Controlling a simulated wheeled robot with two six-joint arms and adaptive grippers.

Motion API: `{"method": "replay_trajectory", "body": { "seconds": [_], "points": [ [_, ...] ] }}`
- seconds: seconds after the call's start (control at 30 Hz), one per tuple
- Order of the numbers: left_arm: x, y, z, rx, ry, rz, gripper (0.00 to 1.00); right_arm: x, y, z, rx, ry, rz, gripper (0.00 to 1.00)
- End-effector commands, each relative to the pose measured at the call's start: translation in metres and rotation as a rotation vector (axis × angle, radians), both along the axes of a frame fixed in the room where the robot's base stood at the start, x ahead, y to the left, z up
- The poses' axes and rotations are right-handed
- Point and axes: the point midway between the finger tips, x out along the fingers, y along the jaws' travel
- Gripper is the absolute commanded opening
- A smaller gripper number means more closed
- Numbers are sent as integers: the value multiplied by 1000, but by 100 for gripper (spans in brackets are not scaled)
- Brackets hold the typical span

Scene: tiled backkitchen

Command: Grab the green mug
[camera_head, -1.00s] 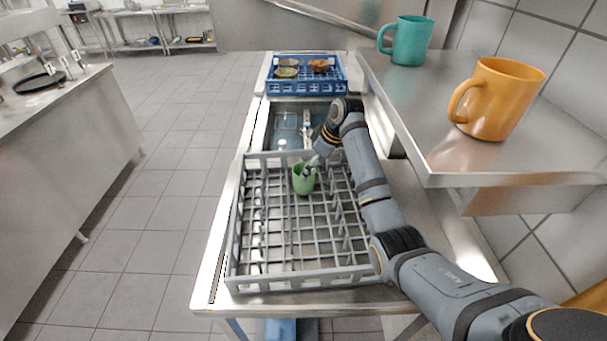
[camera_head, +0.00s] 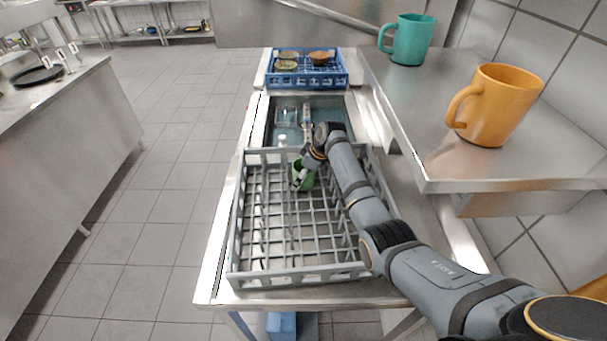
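The green mug (camera_head: 307,182) stands in the far part of the grey dish rack (camera_head: 300,276), near its back wall. My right arm reaches in from the lower right. My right gripper (camera_head: 298,180) is down at the mug, overlapping its upper left side in this view. The gripper hides part of the mug, including its rim. The fingers are small and dark here, so I cannot tell whether they are closed on it. My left gripper is not in view.
A teal mug (camera_head: 407,40) and an orange mug (camera_head: 497,106) stand on the steel shelf (camera_head: 470,165) at the right. Behind the grey rack is a sink (camera_head: 262,121), then a blue rack (camera_head: 306,81) holding bowls. The near part of the grey rack is empty.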

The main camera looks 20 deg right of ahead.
Motion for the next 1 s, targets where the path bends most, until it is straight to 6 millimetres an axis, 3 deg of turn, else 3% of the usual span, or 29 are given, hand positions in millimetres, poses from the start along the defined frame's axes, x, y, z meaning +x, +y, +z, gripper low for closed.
{"method": "replay_trajectory", "body": {
  "seconds": [0.07,0.43,0.77,1.0],
  "points": [
    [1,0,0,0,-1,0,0,0,0,0,0,0,0,78],
    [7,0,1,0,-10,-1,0,0,0,0,0,0,0,27],
    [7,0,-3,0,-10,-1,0,1,0,5,0,-3,-1,26],
    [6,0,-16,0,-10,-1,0,-4,7,40,2,-6,2,26]
  ]
}}
